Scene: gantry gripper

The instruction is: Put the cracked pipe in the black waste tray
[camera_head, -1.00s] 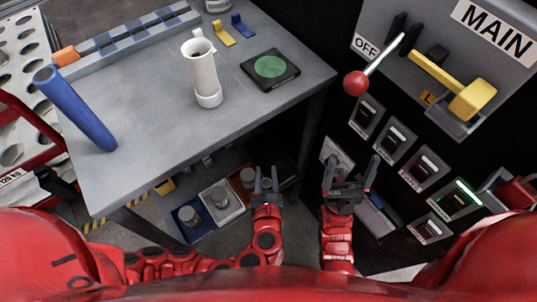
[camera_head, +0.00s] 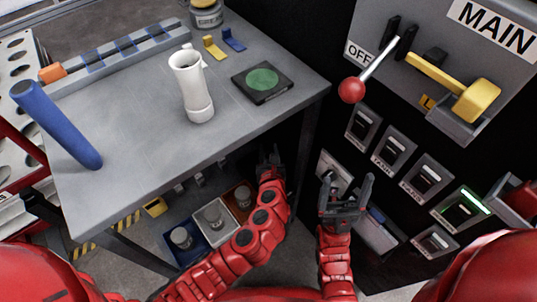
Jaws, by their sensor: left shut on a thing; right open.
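No crack shows clearly on any pipe. A white pipe-like piece with a side stub (camera_head: 192,85) stands upright on the grey table. A blue tube (camera_head: 58,125) leans at the table's left end. I cannot make out a black waste tray; a flat black square pad with a green disc (camera_head: 262,82) lies right of the white piece. My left gripper (camera_head: 269,157) is at the table's front edge, right of the white piece and below the pad. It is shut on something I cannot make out. My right gripper (camera_head: 346,182) is open and empty, in front of the switch panel.
Blue, white and red-brown trays (camera_head: 235,228) with grey cylinders sit below the table. The grey table (camera_head: 140,135) has free room in front of the white piece. A rail (camera_head: 120,55), clips and a grey jar (camera_head: 206,14) are at the back. A red-knobbed lever (camera_head: 352,89) juts out at right.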

